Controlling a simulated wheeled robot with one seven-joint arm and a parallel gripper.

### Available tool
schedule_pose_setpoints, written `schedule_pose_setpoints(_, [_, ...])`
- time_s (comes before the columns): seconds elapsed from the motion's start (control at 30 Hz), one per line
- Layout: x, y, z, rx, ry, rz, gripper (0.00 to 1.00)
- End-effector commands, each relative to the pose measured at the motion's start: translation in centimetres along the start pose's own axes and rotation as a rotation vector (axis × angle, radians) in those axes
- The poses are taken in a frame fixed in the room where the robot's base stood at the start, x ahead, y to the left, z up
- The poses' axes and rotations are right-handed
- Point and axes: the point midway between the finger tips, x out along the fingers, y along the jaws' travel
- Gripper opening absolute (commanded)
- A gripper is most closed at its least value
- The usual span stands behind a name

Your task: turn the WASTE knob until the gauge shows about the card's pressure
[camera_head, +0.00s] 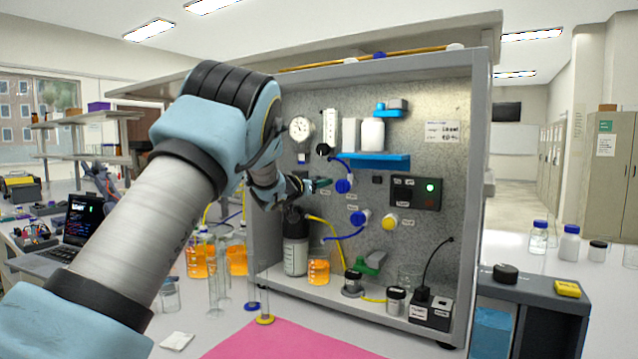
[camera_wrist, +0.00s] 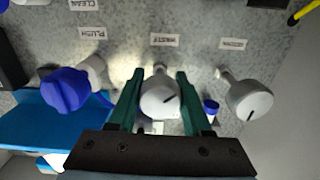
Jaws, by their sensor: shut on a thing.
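My gripper (camera_wrist: 160,95) is shut on a round grey-white knob (camera_wrist: 160,101) with a dark pointer line, one green finger on each side. The tag by this knob appears to read WASTE (camera_wrist: 164,40). In the head view my gripper (camera_head: 321,184) reaches the back panel below the gauge; the knob cannot be made out there. The round white gauge (camera_head: 299,128) hangs at the panel's upper left; its needle is too small to read. The white card (camera_head: 442,132) is at the upper right, its figures too blurred to read.
A blue knob (camera_wrist: 66,90) is left of the held knob and another grey knob (camera_wrist: 250,98) is right. A blue shelf (camera_head: 372,161) with a white bottle is right of my gripper.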

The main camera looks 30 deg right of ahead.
Motion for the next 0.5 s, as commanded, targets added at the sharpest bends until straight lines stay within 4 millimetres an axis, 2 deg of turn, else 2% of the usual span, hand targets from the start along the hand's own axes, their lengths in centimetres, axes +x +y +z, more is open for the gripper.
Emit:
schedule_pose_setpoints(0.27, [0.01, 0.05, 0.24, 0.066, 0.001, 0.001, 0.00])
schedule_pose_setpoints(0.5, [0.00, 0.07, 0.44, 0.230, 0.003, 0.001, 0.00])
